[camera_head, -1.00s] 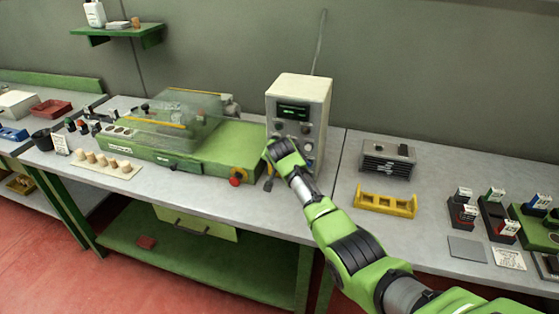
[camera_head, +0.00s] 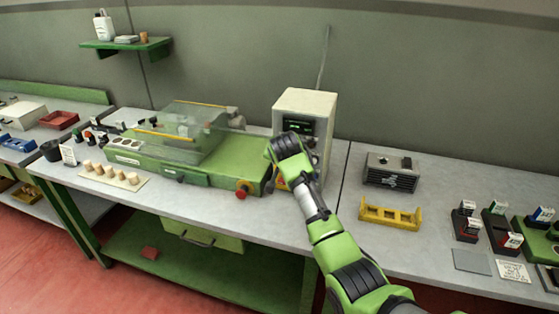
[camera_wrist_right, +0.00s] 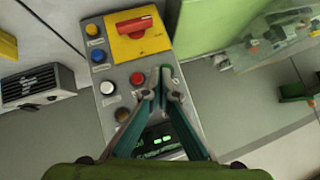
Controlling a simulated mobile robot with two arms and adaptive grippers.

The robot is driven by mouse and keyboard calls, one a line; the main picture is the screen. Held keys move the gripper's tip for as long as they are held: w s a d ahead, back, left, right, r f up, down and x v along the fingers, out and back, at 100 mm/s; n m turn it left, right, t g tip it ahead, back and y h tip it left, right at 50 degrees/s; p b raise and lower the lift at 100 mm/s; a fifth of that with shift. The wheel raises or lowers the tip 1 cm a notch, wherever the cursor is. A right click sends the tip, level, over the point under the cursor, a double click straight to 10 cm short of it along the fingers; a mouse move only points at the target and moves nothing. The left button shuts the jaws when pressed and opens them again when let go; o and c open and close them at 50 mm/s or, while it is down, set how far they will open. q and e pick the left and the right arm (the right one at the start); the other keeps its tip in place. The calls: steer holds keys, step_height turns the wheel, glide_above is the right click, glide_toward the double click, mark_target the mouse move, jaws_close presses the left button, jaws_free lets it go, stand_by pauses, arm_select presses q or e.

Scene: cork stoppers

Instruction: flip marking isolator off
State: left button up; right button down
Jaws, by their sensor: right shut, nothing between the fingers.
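The marking isolator is a red rotary handle (camera_wrist_right: 134,25) on a yellow plate (camera_wrist_right: 122,46), at the top of the control panel in the right wrist view. The handle lies roughly crosswise on the panel, slightly tilted. The panel belongs to a pale box (camera_head: 304,102) with a green display, standing on the bench in the head view. My right gripper (camera_wrist_right: 160,76) is shut and empty over the panel. Its tips are beside a red button (camera_wrist_right: 137,78) and a green button (camera_wrist_right: 167,72), apart from the handle. Contact with the panel cannot be told. My left gripper is out of view.
Yellow, blue, white and brown buttons line one panel edge. A green machine (camera_head: 235,155) with a clear cover and a red knob (camera_head: 242,190) stands left of the box. A dark finned block (camera_head: 391,172) and a yellow rack (camera_head: 390,214) stand to the right.

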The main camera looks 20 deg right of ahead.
steer(key=shift+s+a+r+b, duration=0.15)
steer(key=shift+s+a+r, duration=0.25)
steer(key=shift+s+r, duration=0.2)
steer(key=shift+s+a+r+b, duration=0.15)
steer(key=shift+s+a+r, duration=0.3)
steer(key=shift+r, duration=0.15)
